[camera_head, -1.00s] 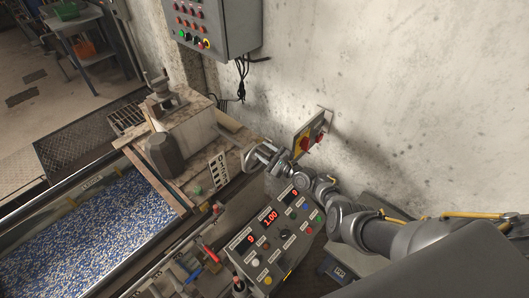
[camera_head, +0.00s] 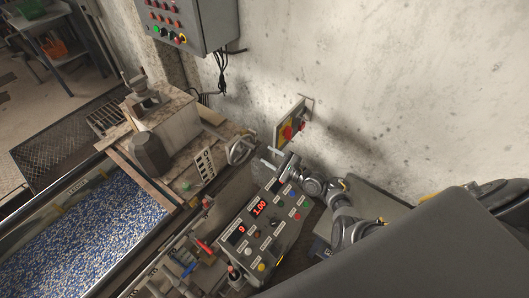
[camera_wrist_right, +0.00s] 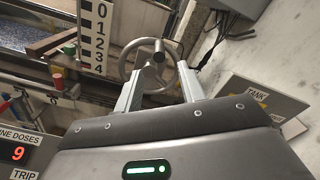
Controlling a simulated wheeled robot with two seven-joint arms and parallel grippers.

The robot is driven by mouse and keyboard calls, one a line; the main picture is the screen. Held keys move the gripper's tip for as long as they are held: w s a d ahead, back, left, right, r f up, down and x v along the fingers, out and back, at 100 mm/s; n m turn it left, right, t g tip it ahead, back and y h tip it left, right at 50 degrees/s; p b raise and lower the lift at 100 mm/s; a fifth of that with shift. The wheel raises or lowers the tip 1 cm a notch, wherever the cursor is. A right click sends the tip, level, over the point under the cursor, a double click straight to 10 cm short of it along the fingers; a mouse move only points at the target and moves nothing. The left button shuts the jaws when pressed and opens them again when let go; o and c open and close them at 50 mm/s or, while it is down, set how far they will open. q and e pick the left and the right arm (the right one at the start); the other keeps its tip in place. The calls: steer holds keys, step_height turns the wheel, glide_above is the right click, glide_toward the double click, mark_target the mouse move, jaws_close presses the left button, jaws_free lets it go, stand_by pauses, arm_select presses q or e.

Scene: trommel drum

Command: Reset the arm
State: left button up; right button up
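My right gripper (camera_head: 268,157) is at the end of the arm coming in from the right, over the far edge of the sloped control box (camera_head: 262,228). The right wrist view shows its two fingers (camera_wrist_right: 161,70) apart with nothing gripped between them. A grey metal handwheel (camera_head: 240,150) is just left of the gripper in the head view. In the wrist view the handwheel (camera_wrist_right: 148,62) is beyond the fingertips, its hub seen between them; I cannot tell the exact gap. My left gripper is not in view.
A red-and-yellow switch plate (camera_head: 291,125) is on the concrete wall close behind the right gripper. A grey button cabinet (camera_head: 190,22) hangs higher up. A trough of blue and pale granules (camera_head: 85,235) lies at left. Tools with red and blue handles (camera_head: 203,246) are beside the control box.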

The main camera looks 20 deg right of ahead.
stand_by(0.5)
steer(key=s+d+f+n+g+h, duration=0.3)
steer(key=s+f+n+g+h, duration=0.35)
steer(key=s+n, duration=0.65)
steer(key=s+a+r+n+g+h, duration=0.1)
steer(key=s+a+r+n+g, duration=0.1)
steer(key=s+r+n, duration=0.35)
steer(key=s+a+r+n+g, duration=0.2)
steer(key=s+n, duration=0.1)
steer(key=s, duration=0.6)
steer(key=s+a+r+n+g+h, duration=0.1)
steer(key=s+a+r+n+g, duration=0.1)
steer(key=s+r+n, duration=0.35)
steer(key=s+f+m+g+b, duration=0.1)
steer(key=s+f+b, duration=0.1)
steer(key=f, duration=1.4)
steer(key=s+f+b, duration=0.1)
steer(key=f+b, duration=0.1)
steer(key=f, duration=1.4)
steer(key=s+d+f+g+b, duration=0.1)
steer(key=s+d+f+b, duration=0.1)
steer(key=s+f, duration=1.4)
steer(key=shift+d+f, duration=0.35)
steer(key=shift+f, duration=0.55)
